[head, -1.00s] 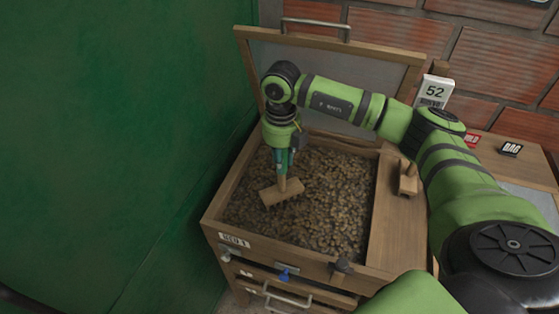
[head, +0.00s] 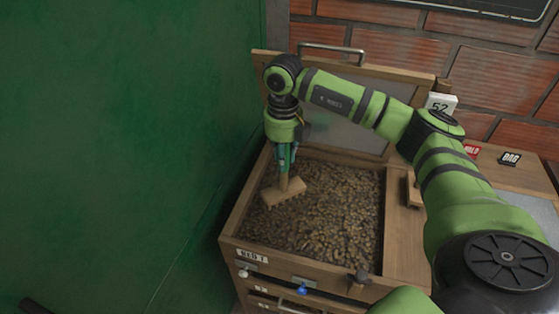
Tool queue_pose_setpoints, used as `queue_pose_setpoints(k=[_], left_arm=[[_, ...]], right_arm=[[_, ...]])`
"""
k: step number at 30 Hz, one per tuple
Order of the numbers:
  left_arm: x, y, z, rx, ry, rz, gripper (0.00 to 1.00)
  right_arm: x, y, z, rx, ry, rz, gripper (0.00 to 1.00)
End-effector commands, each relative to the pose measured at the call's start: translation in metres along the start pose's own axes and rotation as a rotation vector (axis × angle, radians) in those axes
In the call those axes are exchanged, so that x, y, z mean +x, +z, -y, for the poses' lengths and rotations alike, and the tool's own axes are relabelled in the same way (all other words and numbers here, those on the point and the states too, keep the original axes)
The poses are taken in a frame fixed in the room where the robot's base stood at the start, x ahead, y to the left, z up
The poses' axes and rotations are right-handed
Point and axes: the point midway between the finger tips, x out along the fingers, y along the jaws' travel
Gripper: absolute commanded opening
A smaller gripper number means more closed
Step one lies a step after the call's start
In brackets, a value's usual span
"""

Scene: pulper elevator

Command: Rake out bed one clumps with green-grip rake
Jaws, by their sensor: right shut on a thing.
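Bed one (head: 233,236) is a wooden box with a "BED 1" label on its front and its lid raised at the back. Brown, lumpy material (head: 340,205) fills it; I cannot tell single clumps apart. My right gripper (head: 285,165) points down over the left part of the bed and is shut on the rake's green grip. The wooden rake head (head: 284,192) rests at the material's surface, near the left wall. My left gripper is not in view.
A second wooden tool (head: 413,190) lies on the right ledge, partly behind my arm. A "52" card (head: 441,103), a red sign (head: 472,151) and a "BAG" sign (head: 510,158) stand at the right. A green wall (head: 120,140) is close on the left.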

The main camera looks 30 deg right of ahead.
Motion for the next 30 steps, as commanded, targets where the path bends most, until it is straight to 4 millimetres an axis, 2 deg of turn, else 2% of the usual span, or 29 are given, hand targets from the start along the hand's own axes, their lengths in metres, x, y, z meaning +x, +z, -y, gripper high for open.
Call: queue_pose_setpoints(k=[3,9,30], left_arm=[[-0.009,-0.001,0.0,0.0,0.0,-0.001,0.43],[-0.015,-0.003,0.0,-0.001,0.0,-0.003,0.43],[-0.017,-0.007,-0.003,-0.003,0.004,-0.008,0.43]], right_arm=[[-0.014,0.002,0.005,0.001,0.001,0.001,0.0],[-0.025,0.003,0.01,0.001,0.001,0.001,0.0],[-0.026,0.003,0.015,0.003,0.001,-0.001,0.0]])
